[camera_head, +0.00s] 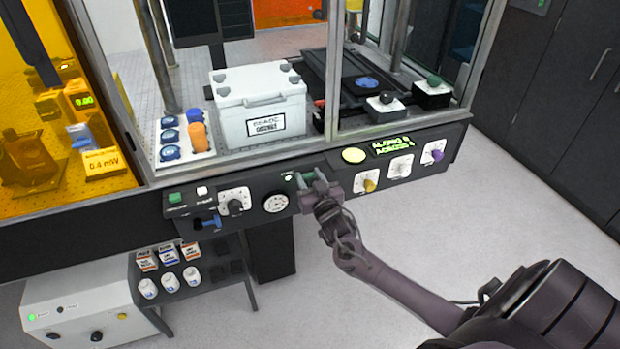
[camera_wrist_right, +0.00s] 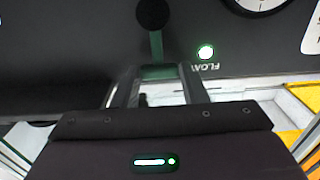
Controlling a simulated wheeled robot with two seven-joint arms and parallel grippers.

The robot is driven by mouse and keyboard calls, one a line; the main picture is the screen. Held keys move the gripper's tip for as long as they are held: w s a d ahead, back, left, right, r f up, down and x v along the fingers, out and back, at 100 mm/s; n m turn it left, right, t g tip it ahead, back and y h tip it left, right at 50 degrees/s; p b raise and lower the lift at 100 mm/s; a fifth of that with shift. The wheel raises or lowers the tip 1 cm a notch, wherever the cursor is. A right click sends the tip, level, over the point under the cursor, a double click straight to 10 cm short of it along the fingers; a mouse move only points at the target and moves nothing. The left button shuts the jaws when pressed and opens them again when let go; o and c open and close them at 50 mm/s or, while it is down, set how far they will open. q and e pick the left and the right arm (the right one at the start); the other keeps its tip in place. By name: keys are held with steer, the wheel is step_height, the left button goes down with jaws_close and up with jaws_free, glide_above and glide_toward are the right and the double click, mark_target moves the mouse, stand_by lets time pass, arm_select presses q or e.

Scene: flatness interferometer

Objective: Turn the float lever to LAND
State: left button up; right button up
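The float lever (camera_wrist_right: 155,45) is a green bar hanging from a round dark pivot on the black front panel, in the right wrist view. A lit lamp (camera_wrist_right: 206,52) and the FLOAT lettering (camera_wrist_right: 205,67) are to its right. My right gripper (camera_wrist_right: 157,78) has its two fingers apart, one on each side of the lever's free end, with gaps visible. In the head view my right gripper (camera_head: 316,184) is at the panel and hides most of the lever. No LAND marking is readable. My left gripper is not in view.
A white box (camera_head: 258,103) stands behind the frame. The floor to the right is clear.

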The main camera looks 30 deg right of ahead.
steer(key=c, duration=0.5)
steer(key=s+d+f+m+b, duration=0.1)
steer(key=d+f+m, duration=0.4)
steer(key=m, duration=1.3)
steer(key=shift+s+d+f, duration=0.2)
steer(key=shift+d+f, duration=0.2)
steer(key=shift+f, duration=0.25)
steer(key=o, duration=1)
